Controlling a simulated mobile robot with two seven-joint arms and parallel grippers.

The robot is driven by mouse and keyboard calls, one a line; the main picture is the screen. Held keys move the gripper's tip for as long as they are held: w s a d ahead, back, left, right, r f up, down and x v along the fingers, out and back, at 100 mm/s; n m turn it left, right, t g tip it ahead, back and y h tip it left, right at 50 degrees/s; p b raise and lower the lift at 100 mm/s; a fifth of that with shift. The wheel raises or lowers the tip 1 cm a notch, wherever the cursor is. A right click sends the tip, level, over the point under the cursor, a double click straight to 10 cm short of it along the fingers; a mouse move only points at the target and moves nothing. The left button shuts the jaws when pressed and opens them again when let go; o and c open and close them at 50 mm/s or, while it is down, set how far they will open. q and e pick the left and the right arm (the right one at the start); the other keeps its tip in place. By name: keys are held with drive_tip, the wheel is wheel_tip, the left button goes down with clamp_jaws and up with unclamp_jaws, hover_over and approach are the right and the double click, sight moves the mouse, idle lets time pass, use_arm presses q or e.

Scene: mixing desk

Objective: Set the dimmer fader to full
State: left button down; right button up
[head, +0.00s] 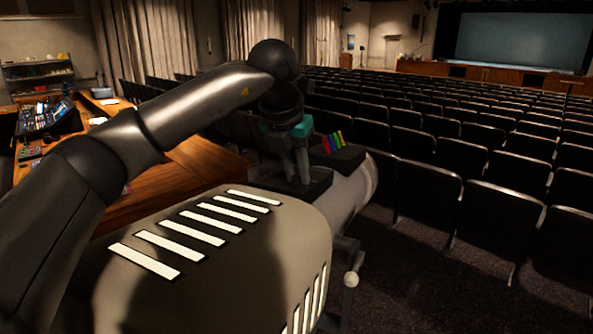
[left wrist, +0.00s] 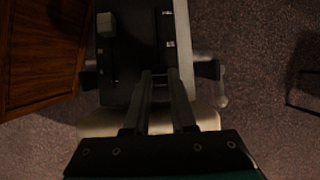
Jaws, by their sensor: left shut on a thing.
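My left gripper (head: 298,178) comes down from above onto a flat black control panel (head: 311,188) on top of a large spotlight-like housing (head: 220,265). In the left wrist view its two long fingers (left wrist: 161,78) are close together over the panel (left wrist: 128,62). They are shut on a small part between their tips, seemingly the dimmer fader (left wrist: 161,88); the fingers hide most of it, so its position along its track cannot be read. A second grey block-shaped knob (left wrist: 105,24) stands on the panel, left of the fingers and apart from them. My right gripper is not in view.
A black box with coloured levers (head: 333,143) sits just beyond the gripper. A wooden desk (head: 200,160) with a mixing console (head: 47,117) lies to the left. Rows of dark seats (head: 470,210) fill the right. A side knob (head: 351,279) sticks out by the housing.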

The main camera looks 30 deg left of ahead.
use_arm(q)
drive_tip(key=shift+w+a+f, duration=0.1)
drive_tip(key=shift+w+f, duration=0.1)
drive_tip(key=shift+w, duration=1.3)
drive_tip(key=shift+w+d+f, duration=0.1)
drive_tip(key=shift+w+f, duration=0.1)
drive_tip(key=shift+w, duration=1.35)
drive_tip(key=shift+w+a+f, duration=0.1)
drive_tip(key=shift+w+f, duration=0.1)
drive_tip(key=shift+w, duration=1.3)
drive_tip(key=c, duration=1.2)
unclamp_jaws()
drive_tip(key=o, duration=0.5)
drive_tip(key=shift+w+f, duration=0.15)
drive_tip(key=b+v, duration=0.2)
drive_tip(key=v, duration=1.3)
drive_tip(key=shift+s+a+b, duration=0.1)
drive_tip(key=shift+s+b, duration=0.15)
drive_tip(key=shift+b, duration=0.05)
